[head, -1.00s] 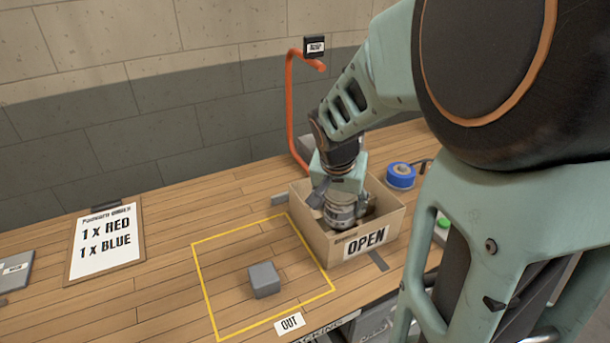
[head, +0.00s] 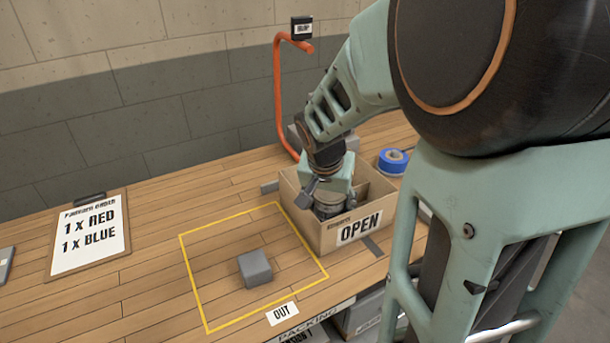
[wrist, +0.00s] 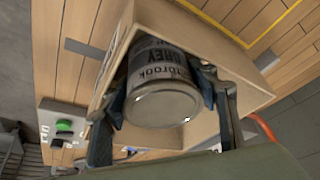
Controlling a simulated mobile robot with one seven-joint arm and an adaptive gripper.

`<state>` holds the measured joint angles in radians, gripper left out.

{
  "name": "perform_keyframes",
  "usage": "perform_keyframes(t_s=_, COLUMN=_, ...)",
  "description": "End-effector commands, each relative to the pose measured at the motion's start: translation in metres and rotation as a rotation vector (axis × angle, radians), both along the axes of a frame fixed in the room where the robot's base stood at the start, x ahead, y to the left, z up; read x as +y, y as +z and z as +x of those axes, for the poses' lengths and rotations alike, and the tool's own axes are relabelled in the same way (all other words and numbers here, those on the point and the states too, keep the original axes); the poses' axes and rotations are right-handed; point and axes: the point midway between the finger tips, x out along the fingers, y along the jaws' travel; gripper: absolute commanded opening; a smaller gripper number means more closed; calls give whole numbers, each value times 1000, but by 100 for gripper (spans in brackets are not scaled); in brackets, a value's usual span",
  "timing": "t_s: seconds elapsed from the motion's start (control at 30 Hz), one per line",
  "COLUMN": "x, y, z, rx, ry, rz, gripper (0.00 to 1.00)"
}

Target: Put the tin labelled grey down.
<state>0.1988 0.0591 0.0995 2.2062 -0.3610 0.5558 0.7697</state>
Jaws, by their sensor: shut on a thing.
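The tin labelled grey (wrist: 163,88) is a metal can with a pale label reading "GREY". It sits between the two fingers of my gripper (wrist: 163,98), which is shut on it. In the head view my gripper (head: 328,192) points down into the open cardboard box marked "OPEN" (head: 325,240). Only a dark part of the tin shows there, behind the box's front wall. The box walls also show around the tin in the wrist view. I cannot tell whether the tin touches the box floor.
A grey block (head: 255,268) lies inside the yellow outline left of the box, by the "OUT" label (head: 282,314). A clipboard (head: 90,235) reads 1 x red, 1 x blue. Blue tape (head: 392,161) stands right of the box. An orange hooked post (head: 283,100) rises behind.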

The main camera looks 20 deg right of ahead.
Motion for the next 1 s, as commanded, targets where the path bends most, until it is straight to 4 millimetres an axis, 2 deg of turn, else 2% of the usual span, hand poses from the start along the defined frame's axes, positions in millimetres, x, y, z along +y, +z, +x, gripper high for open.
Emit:
perform_keyframes(t_s=0.13, x=0, y=0, z=1, rx=-2, ry=0, rz=0, gripper=20)
perform_keyframes(t_s=0.17, x=0, y=-1, z=0, rx=0, ry=0, rz=0, gripper=57)
perform_keyframes(t_s=0.2, x=0, y=-1, z=0, rx=0, ry=0, rz=0, gripper=62)
perform_keyframes(t_s=0.67, x=0, y=4, z=0, rx=0, ry=0, rz=0, gripper=62)
perform_keyframes(t_s=0.87, x=0, y=18, z=0, rx=1, ry=1, rz=-1, gripper=62)
perform_keyframes(t_s=1.0, x=-1, y=36, z=4, rx=-1, ry=0, rz=-1, gripper=62)
